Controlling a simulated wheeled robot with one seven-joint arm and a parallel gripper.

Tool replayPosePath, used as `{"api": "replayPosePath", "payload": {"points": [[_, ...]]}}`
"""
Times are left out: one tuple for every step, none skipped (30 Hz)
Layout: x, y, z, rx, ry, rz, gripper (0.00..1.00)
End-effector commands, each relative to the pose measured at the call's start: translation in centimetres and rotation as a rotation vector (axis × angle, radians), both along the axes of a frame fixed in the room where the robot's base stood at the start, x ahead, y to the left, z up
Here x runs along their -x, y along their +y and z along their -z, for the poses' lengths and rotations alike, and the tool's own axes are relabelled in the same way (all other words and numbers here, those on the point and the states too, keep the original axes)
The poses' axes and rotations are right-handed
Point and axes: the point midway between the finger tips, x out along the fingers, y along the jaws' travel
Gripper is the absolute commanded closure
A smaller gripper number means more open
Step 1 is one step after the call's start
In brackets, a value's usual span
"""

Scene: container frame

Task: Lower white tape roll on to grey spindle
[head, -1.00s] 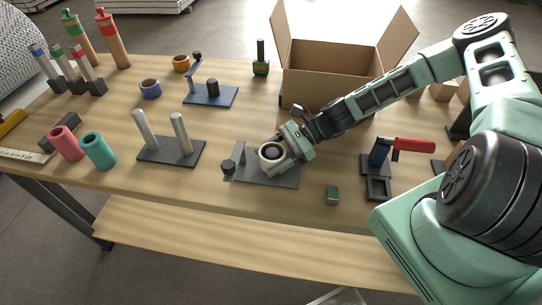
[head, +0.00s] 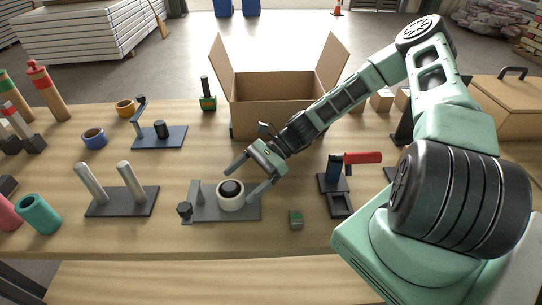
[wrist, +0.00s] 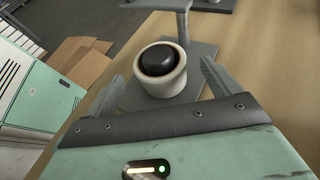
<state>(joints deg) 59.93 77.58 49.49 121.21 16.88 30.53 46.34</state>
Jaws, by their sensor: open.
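The white tape roll (head: 231,204) sits upright around a dark spindle top (head: 230,187) on a grey base plate (head: 250,210). In the wrist view the roll (wrist: 170,86) stands between my fingers, with the dark round top (wrist: 158,60) showing in its hole. My gripper (head: 238,186) is open, its two fingers spread wide on either side of the roll, with gaps visible in the wrist view. The lower shaft of the spindle is hidden inside the roll.
A grey post and a dark knob (head: 184,209) stand at the plate's left end. A small green-grey block (head: 295,219) lies to the right, near a red-handled tool (head: 362,157). A two-post stand (head: 122,201) is at left; an open cardboard box (head: 275,105) is behind.

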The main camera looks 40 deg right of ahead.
Motion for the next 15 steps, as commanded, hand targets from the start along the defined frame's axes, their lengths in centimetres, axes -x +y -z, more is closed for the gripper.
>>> {"api": "replayPosePath", "payload": {"points": [[-0.1,-1.4,-0.3,0.006,-0.002,0.005,0.11],[-0.1,-2.0,-0.5,0.005,-0.002,0.005,0.11],[-0.1,-2.9,-0.9,0.006,-0.003,0.004,0.11],[-0.1,-3.6,-1.2,0.006,-0.003,0.004,0.11],[-0.1,-4.2,-1.5,0.006,-0.002,0.005,0.11],[-0.1,-5.1,-1.8,0.005,-0.002,0.005,0.11],[-0.1,-5.7,-2.1,0.006,-0.002,0.005,0.11],[-0.1,-6.3,-2.4,0.005,-0.001,0.005,0.11],[-0.1,-7.1,-2.7,0.005,-0.001,0.005,0.11],[-0.1,-7.7,-2.9,0.004,-0.001,0.004,0.11],[-0.1,-8.2,-3.2,0.005,-0.001,0.005,0.11],[0.0,-8.9,-3.5,0.004,-0.001,0.004,0.11],[0.0,-9.3,-3.7,0.004,-0.001,0.004,0.11],[0.0,-9.7,-3.8,0.003,0.000,0.003,0.11],[0.0,-10.2,-4.0,0.003,-0.001,0.003,0.11]]}}
